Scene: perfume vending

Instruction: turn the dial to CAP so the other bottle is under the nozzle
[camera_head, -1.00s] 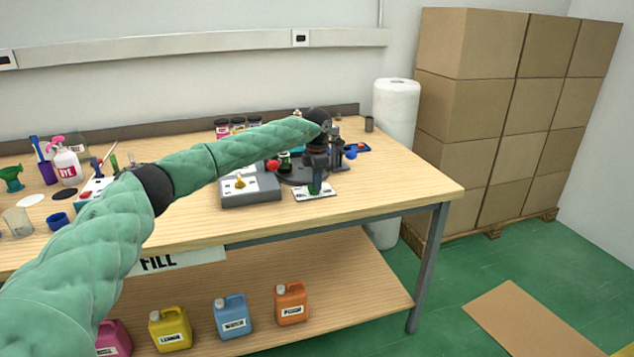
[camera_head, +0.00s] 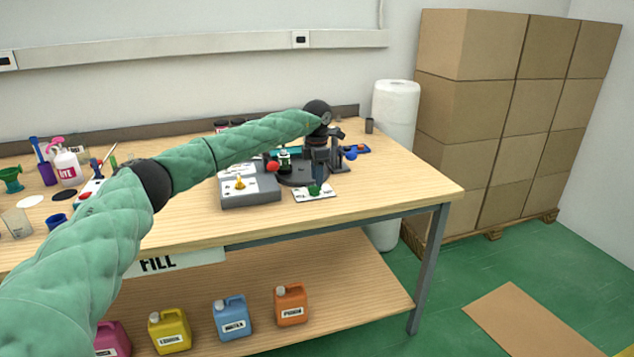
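The grey control box (camera_head: 262,192) stands on the bench, with a white label plate and a yellow dial knob (camera_head: 240,184) on top; its lettering is too small to read. Behind it to the right is a dark round turntable (camera_head: 298,180). A small dark green bottle with a white label (camera_head: 284,161) stands at its left side. A small green item (camera_head: 314,190) sits on a white card in front. My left gripper (camera_head: 319,172) points down just above and behind that item, right of the dial and apart from it. Its fingers are too small to judge. My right gripper is out of view.
A red ball (camera_head: 273,166) and a blue ball (camera_head: 351,154) stick out beside the turntable. My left arm crosses over the bench and hides part of it. Cups and a dye bottle (camera_head: 66,165) stand at the left. The bench's right front (camera_head: 400,190) is clear.

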